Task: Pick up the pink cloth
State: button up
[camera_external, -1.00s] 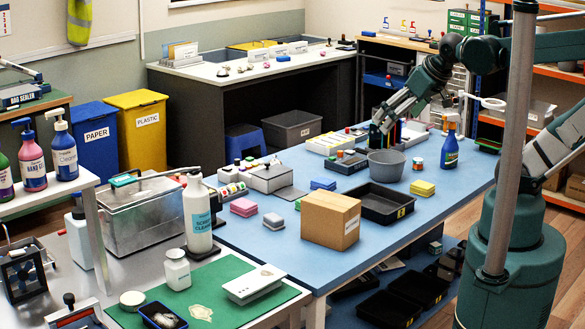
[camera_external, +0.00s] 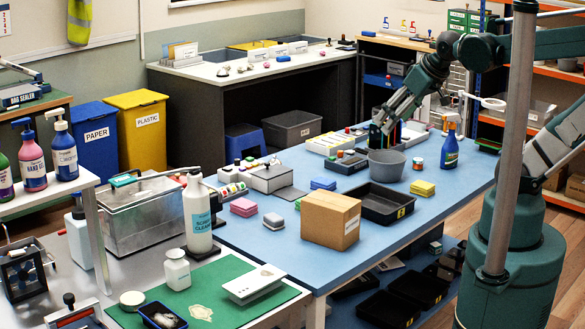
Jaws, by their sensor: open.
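A pink stack of folded cloth (camera_external: 243,207) lies on the blue table, left of the cardboard box. A grey cloth-like block lies just to its right and front, apart from it. My gripper (camera_external: 381,137) points down at the far part of the table, behind the grey bin, well to the right of and beyond the pink cloth. It is open; its fingertips are small and partly lost among coloured items there. I see nothing held in it.
The cardboard box (camera_external: 330,219), black tray (camera_external: 379,204) and grey bin (camera_external: 386,164) stand between my gripper and the near table end. Blue cloths (camera_external: 323,184) and yellow cloths (camera_external: 422,188) lie nearby. A spray bottle (camera_external: 450,148) stands at right.

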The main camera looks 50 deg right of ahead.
jog(key=w+a+r+n+g, duration=0.1)
jog(key=w+a+n, duration=0.15)
jog(key=w, duration=0.35)
jog(key=w+a+r+n+g, duration=0.1)
jog(key=w+a+n, duration=0.15)
jog(key=w, duration=0.45)
jog(key=n+g, duration=0.5)
jog(key=n, duration=0.8)
send_over(244, 203)
notch_tip(244, 203, down, 26)
jog(key=shift+d+f+p, duration=0.1)
jog(key=shift+f+p, duration=0.15)
jog(key=shift+p, duration=0.05)
jog(key=shift+f, duration=0.35)
jog(key=shift+f, duration=1.3)
jog(key=shift+w+f+b, duration=0.1)
jog(key=shift+f+b, duration=0.25)
jog(key=shift+f, duration=2.25)
